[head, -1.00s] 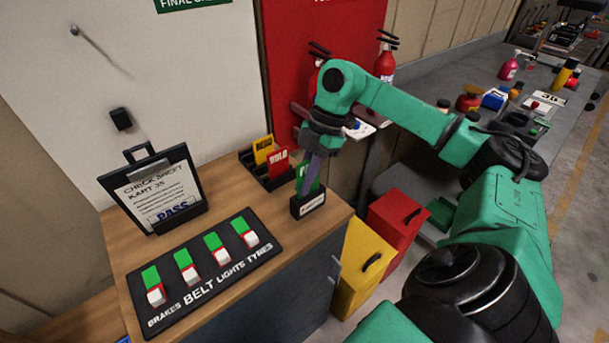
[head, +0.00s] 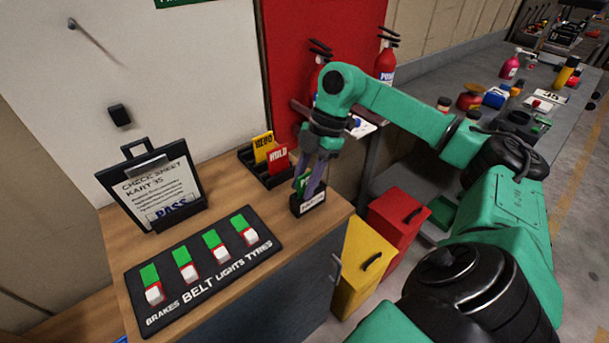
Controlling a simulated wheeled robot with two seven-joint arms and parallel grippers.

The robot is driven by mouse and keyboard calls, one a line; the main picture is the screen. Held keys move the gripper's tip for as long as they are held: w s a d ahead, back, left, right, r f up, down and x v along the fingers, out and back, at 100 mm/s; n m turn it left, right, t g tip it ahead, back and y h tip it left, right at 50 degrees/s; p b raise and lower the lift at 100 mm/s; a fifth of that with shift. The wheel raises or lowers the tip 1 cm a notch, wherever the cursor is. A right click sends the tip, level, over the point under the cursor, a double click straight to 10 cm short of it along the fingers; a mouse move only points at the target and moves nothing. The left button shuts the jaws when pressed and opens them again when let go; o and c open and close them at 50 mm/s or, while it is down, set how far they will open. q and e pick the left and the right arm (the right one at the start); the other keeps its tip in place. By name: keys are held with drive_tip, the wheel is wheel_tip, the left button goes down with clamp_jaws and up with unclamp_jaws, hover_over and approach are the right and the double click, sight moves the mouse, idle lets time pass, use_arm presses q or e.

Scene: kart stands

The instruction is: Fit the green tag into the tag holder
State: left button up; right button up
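The green tag (head: 303,183) stands in the small black tag holder (head: 309,207) with a white label, at the right front corner of the wooden counter top. My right gripper (head: 310,186) points down over the holder. Its two grey fingers are spread on either side of the tag, with part of the tag showing between them. The fingers hide much of the tag, so I cannot tell how deep it sits. My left gripper is out of view.
A black rack (head: 279,179) behind holds a yellow tag (head: 263,147) and a red tag (head: 278,158). A switch panel (head: 205,262) and a clipboard (head: 155,190) take up the left of the counter. Yellow (head: 357,270) and red (head: 396,217) boxes stand right of it.

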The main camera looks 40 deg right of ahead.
drive_tip(key=shift+f, duration=0.1)
drive_tip(key=p+v, duration=0.1)
drive_tip(key=v, duration=0.8)
drive_tip(key=shift+w+a, duration=0.1)
drive_tip(key=p+v, duration=0.3)
drive_tip(key=v, duration=0.2)
drive_tip(key=shift+d+r, duration=0.2)
drive_tip(key=shift+r, duration=0.15)
